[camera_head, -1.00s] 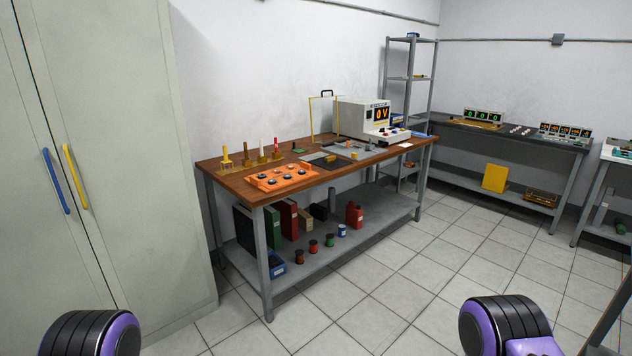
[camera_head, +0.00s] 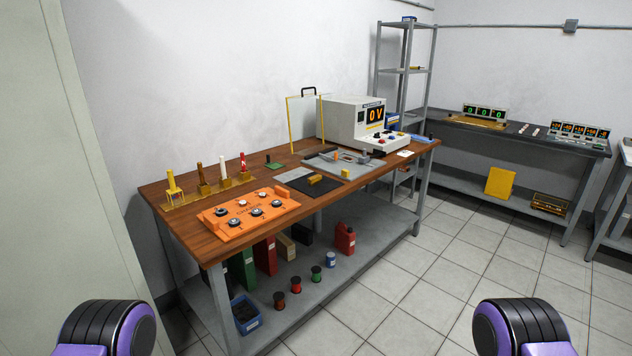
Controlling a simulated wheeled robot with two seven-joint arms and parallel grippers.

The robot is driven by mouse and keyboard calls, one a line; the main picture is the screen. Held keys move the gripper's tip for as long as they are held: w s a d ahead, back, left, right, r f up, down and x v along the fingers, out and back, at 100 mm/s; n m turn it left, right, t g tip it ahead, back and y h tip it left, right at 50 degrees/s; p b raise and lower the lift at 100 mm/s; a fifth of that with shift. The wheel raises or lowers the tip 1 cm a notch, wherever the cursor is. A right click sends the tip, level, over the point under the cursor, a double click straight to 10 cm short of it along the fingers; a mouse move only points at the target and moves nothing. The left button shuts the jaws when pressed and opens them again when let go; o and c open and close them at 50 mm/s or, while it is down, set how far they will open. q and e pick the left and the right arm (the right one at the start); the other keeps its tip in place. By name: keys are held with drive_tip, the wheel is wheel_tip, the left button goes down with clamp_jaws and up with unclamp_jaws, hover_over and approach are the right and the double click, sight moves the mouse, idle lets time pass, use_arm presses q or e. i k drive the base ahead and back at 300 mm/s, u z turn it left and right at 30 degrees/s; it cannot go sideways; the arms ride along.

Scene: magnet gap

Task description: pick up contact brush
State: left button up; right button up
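Several upright handled tools stand in a row on the left end of the wooden workbench (camera_head: 225,226). They are a yellow forked one (camera_head: 174,187), a brown one (camera_head: 201,175), a white one (camera_head: 223,167) and a red one (camera_head: 243,163). Each sits in or on a small yellow-brown holder. One may be the contact brush, but they are too small to tell which. Black and purple parts of my two arms show at the bottom left and bottom right. Neither gripper is in view.
An orange panel with round fittings (camera_head: 248,213) lies near the bench's front edge. A black mat (camera_head: 322,191), a grey tray (camera_head: 345,173) and a box reading 0 V (camera_head: 345,121) are further right. A tall cabinet (camera_head: 60,200) stands left. Tiled floor is free at right.

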sight(316, 179)
drive_tip(key=u, duration=0.15)
drive_tip(key=i, duration=1.4)
drive_tip(key=u, duration=0.5)
